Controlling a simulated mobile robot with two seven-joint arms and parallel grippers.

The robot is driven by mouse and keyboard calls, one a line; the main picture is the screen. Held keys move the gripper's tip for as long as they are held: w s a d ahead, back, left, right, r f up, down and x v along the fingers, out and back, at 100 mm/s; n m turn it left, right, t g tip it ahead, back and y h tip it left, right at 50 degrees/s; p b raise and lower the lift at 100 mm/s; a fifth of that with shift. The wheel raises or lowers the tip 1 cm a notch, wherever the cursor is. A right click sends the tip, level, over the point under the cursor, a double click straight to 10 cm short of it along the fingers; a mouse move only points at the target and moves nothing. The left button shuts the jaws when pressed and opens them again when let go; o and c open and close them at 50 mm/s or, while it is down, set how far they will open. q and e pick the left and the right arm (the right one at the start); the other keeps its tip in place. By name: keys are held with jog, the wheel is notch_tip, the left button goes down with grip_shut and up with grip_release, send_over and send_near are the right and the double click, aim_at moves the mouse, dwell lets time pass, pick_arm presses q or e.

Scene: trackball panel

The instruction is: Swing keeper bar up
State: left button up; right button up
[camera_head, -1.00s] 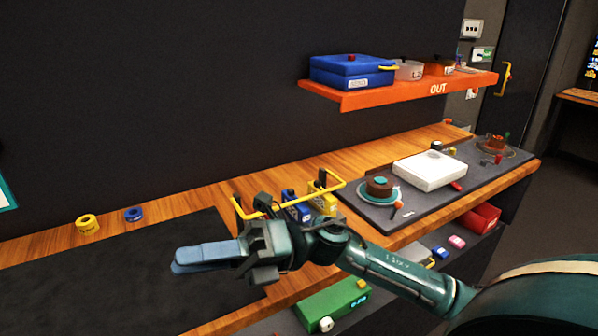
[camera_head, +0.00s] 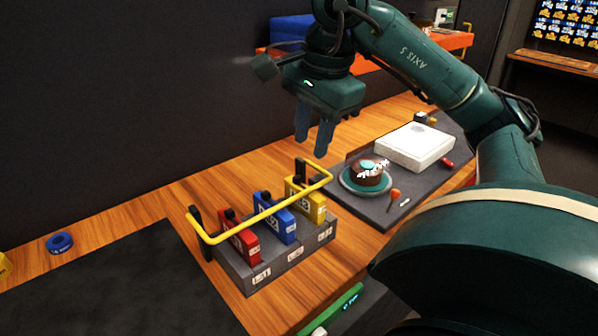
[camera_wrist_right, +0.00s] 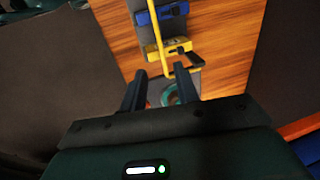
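The yellow keeper bar (camera_head: 262,217) runs across the front of a grey rack (camera_head: 270,272) that holds a red block (camera_head: 238,240), a blue block (camera_head: 275,220) and a yellow block (camera_head: 308,203). Its ends meet dark posts at the rack's two ends. My right gripper (camera_head: 314,148) points down above and behind the rack's right end, apart from the bar, its two fingers separated and empty. In the right wrist view the bar (camera_wrist_right: 153,45) and the yellow block (camera_wrist_right: 170,48) lie beyond the open fingers (camera_wrist_right: 160,92). My left gripper is not in view.
An orange shelf (camera_head: 455,41) is behind my right arm. A blue ring (camera_head: 60,243) lies at the left.

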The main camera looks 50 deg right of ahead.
aim_at(300, 194)
jog(key=f+b, duration=0.1)
jog(key=f, duration=0.2)
jog(key=w+f+b, duration=0.1)
jog(key=f, duration=0.3)
jog(key=w+f, duration=0.1)
jog(key=f, duration=0.2)
jog(key=shift+w+d+f+b, duration=0.1)
jog(key=shift+f+b, duration=0.25)
jog(key=shift+b, duration=0.05)
jog(key=shift+c, duration=0.4)
grip_shut()
